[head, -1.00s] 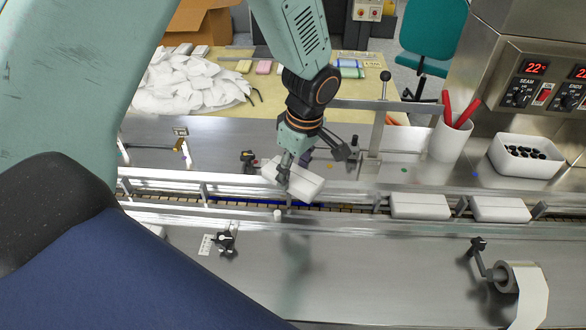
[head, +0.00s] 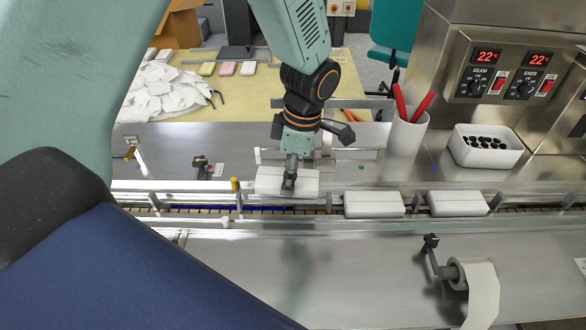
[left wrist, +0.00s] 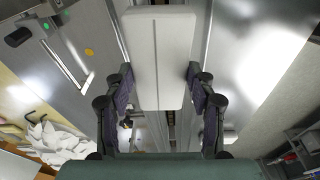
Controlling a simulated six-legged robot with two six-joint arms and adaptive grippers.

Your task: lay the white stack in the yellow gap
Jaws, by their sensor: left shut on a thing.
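The white stack (head: 265,181) is a smooth white block. It lies level and lengthwise along the conveyor (head: 200,209) in the head view, over or in the stretch just right of a yellow-topped post (head: 236,185). I cannot tell whether its underside touches the belt. No other yellow marking of a gap is clear. My left gripper (head: 287,187) is shut on the stack from above. In the left wrist view the stack (left wrist: 160,50) sits between the two dark fingers (left wrist: 160,92). My right gripper is not in view.
Two white stacks (head: 374,205) (head: 457,204) sit on the conveyor to the right. Metal rails run along the belt. A white bin (head: 487,148), a cup with red-handled tools (head: 405,138) and a film roll (head: 480,285) stand nearby. The front steel surface is mostly clear.

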